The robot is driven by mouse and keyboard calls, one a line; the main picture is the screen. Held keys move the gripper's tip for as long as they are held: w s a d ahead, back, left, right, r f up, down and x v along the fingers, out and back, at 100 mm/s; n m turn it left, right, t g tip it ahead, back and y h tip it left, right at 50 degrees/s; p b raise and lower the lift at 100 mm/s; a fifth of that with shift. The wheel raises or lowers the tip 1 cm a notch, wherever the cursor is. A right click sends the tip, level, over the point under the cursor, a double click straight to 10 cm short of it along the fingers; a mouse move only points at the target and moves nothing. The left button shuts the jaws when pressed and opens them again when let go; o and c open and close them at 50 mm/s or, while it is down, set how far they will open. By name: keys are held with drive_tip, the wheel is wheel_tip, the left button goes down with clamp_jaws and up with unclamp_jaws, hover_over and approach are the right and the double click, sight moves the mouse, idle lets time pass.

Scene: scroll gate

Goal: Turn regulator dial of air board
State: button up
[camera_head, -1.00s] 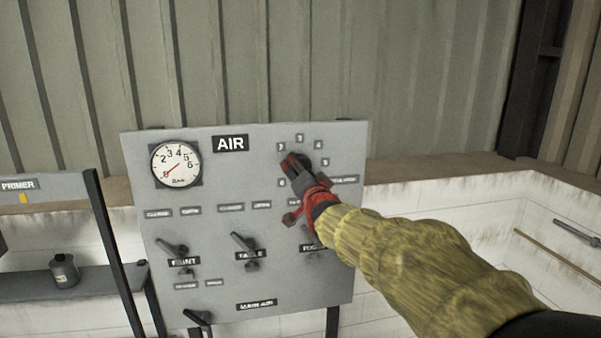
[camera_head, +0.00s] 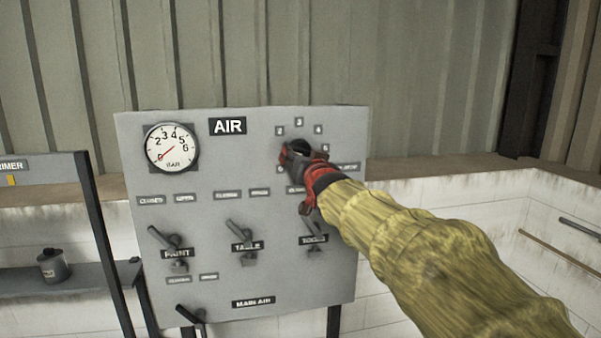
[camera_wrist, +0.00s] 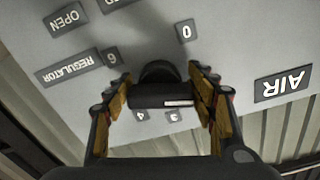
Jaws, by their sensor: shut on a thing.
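The grey air board (camera_head: 245,215) stands upright in the head view, with the AIR label and a round pressure gauge (camera_head: 171,148) whose red needle points near 0. The black regulator dial (camera_head: 299,147) is at the board's upper right, ringed by small number plates. My gripper (camera_head: 298,156) is at the dial and partly covers it. In the wrist view, the dial (camera_wrist: 160,88) lies between the two fingers of my gripper (camera_wrist: 165,100), which is shut on it. A white mark shows on the dial's bar, near the 3 plate.
Lever valves labelled PAINT (camera_head: 178,248), TABLE (camera_head: 243,242) and TOOLS (camera_head: 313,236) sit below the dial. A MAIN AIR lever (camera_head: 190,318) is at the bottom. A small can (camera_head: 53,266) stands on a shelf at left. A corrugated wall is behind.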

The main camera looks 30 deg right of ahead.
drive_tip(key=n+b, duration=0.1)
drive_tip(key=n, duration=0.1)
drive_tip(key=shift+d+f+n+b, duration=0.1)
drive_tip(key=shift+f+n+b, duration=0.1)
drive_tip(key=shift+n+b, duration=0.2)
drive_tip(key=n, duration=0.2)
drive_tip(key=shift+d+r+n+b, duration=0.1)
drive_tip(key=shift+d+n+b, duration=0.05)
drive_tip(key=shift+n+b, duration=0.25)
drive_tip(key=n, duration=0.6)
drive_tip(key=shift+s+d+r, duration=0.15)
drive_tip(key=shift+d+r, duration=0.05)
drive_tip(key=shift+n, duration=0.4)
drive_tip(key=o, duration=1.2)
drive_tip(key=shift+c, duration=0.2)
drive_tip(key=v, duration=1.2)
